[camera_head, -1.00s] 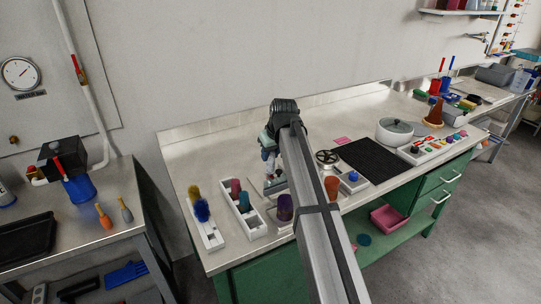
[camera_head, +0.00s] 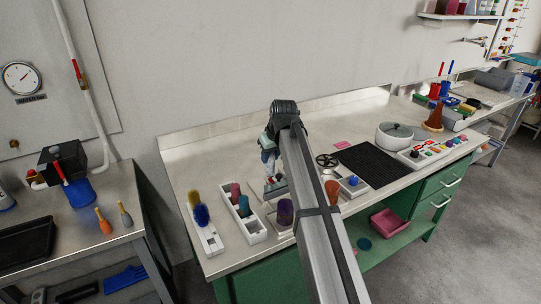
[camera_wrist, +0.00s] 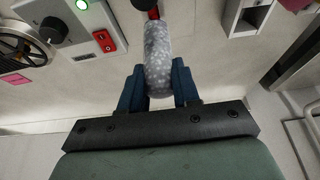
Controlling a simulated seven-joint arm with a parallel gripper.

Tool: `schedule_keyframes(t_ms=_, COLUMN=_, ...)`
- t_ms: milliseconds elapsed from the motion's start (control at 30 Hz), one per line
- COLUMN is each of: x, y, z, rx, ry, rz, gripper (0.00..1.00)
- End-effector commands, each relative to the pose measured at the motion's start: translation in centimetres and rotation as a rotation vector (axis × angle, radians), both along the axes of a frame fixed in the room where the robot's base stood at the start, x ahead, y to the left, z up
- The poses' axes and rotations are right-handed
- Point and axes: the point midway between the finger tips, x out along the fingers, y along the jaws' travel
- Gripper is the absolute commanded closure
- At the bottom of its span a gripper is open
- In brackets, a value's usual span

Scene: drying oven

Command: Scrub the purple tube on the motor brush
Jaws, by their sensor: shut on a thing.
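My gripper (camera_wrist: 158,88) has its blue fingers shut on a grey speckled cylinder (camera_wrist: 158,55); I cannot tell whether this is the tube. In the head view my gripper (camera_head: 269,165) points down over the bench, and what it holds is too small to make out. A purple cylinder (camera_head: 285,212) stands upright at the bench front, partly hidden by my arm. A white box with a green light and a red switch (camera_wrist: 104,40) is beside the gripper in the wrist view. A dark red piece (camera_wrist: 152,12) shows beyond the held cylinder. I cannot make out which thing is the motor brush.
A white rack (camera_head: 255,231) holds a pink and a blue-teal piece. A white tray (camera_head: 211,242) left of it holds fuzzy yellow and blue pieces. A handwheel (camera_head: 326,160), a blue-knobbed box (camera_head: 353,183) and a black mat (camera_head: 372,166) are to the right. The back left bench is clear.

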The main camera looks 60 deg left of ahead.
Motion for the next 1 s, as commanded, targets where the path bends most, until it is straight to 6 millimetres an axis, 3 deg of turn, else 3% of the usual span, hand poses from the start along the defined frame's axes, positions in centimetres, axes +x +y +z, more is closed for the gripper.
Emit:
schedule_keyframes(t_ms=467, x=0.0, y=0.0, z=0.1, rx=0.0, ry=0.0, rz=0.0, gripper=0.97)
schedule_keyframes(t_ms=1000, x=0.0, y=0.0, z=3.2, rx=0.0, ry=0.0, rz=0.0, gripper=0.97)
